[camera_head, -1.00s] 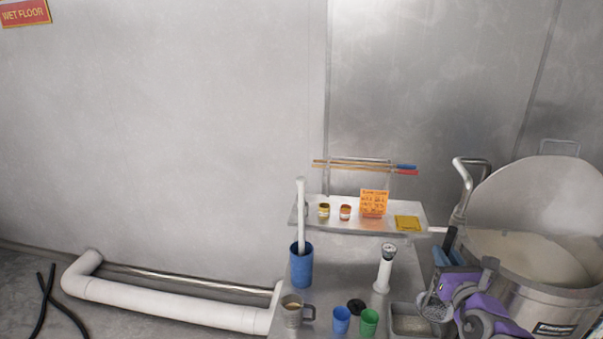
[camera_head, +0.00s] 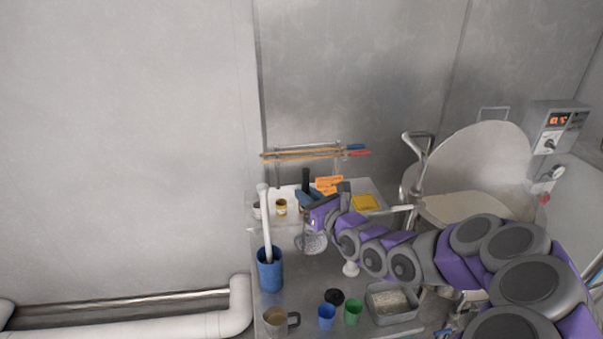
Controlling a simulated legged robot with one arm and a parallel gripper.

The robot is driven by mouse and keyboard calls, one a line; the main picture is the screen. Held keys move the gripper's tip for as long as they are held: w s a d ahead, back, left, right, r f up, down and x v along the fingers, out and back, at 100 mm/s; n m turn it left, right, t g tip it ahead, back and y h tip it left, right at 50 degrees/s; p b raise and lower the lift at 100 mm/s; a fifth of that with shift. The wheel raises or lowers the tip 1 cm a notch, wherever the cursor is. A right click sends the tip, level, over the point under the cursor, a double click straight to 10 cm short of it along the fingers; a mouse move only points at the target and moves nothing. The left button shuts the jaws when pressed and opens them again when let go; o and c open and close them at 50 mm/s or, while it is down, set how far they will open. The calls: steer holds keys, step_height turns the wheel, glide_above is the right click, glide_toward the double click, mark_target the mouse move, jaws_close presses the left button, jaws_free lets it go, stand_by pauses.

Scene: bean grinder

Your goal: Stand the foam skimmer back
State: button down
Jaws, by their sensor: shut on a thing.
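The foam skimmer shows a round mesh head (camera_head: 311,243) hanging low and a black handle end (camera_head: 305,178) pointing up. My gripper (camera_head: 305,200) is shut on its handle, over the middle of the steel table (camera_head: 290,303). The arm hides part of the handle and the grip. A tall blue cup (camera_head: 270,276) with a white rod (camera_head: 265,220) leaning up out of it stands to the left of the skimmer head, apart from it.
A metal mug (camera_head: 275,321), a blue cup (camera_head: 326,317), a green cup (camera_head: 353,312) and a black lid (camera_head: 334,296) stand in front. A steel tray (camera_head: 391,302) is at right. Behind are a shelf with small jars (camera_head: 281,207) and a big vat (camera_head: 480,165).

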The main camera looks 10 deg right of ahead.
steer(key=p, duration=0.1)
steer(key=r+p, duration=0.1)
steer(key=r+n+y+p, duration=0.1)
steer(key=shift+w+a+r+g+p, duration=0.15)
steer(key=shift+w+a+g+p, duration=0.15)
steer(key=shift+w+a+p, duration=0.1)
steer(key=shift+w+d+r+y+p, duration=0.1)
steer(key=shift+w+d+y+p, duration=0.15)
steer(key=shift+p, duration=0.6)
steer(key=shift+n+g+y+p, duration=0.25)
steer(key=shift+n+g+p, duration=0.15)
steer(key=shift+p, duration=0.15)
steer(key=shift+f+b, duration=4.55)
steer(key=shift+f, duration=7.15)
